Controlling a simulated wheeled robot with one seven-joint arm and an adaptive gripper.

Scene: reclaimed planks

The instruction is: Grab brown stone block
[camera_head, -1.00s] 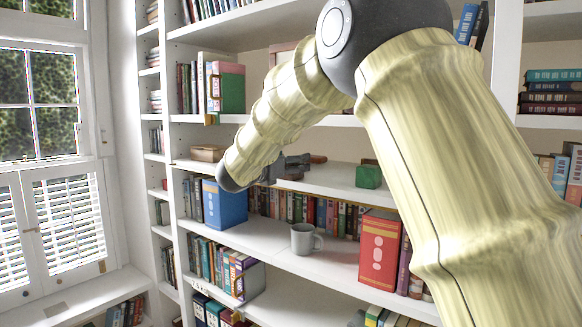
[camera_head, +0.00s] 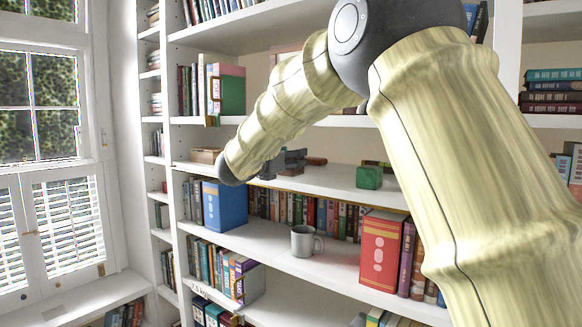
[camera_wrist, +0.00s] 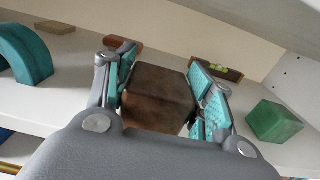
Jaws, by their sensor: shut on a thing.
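The brown stone block (camera_wrist: 158,97) is in the wrist view, between the two teal-padded fingers of my gripper (camera_wrist: 163,100). The fingers are shut on its left and right sides. In the head view my gripper (camera_head: 283,163) is small, over the middle shelf and partly hidden by my arm. I cannot make out the held block clearly there. Whether its underside touches the shelf is not clear.
On the shelf (camera_head: 325,180), a green block (camera_head: 369,177) stands right of my gripper, with a level-like bar (camera_wrist: 218,70) behind. A teal arch (camera_wrist: 24,54), a tan block (camera_head: 205,155) and a reddish-brown piece (camera_wrist: 122,42) are also there. Another shelf board is above.

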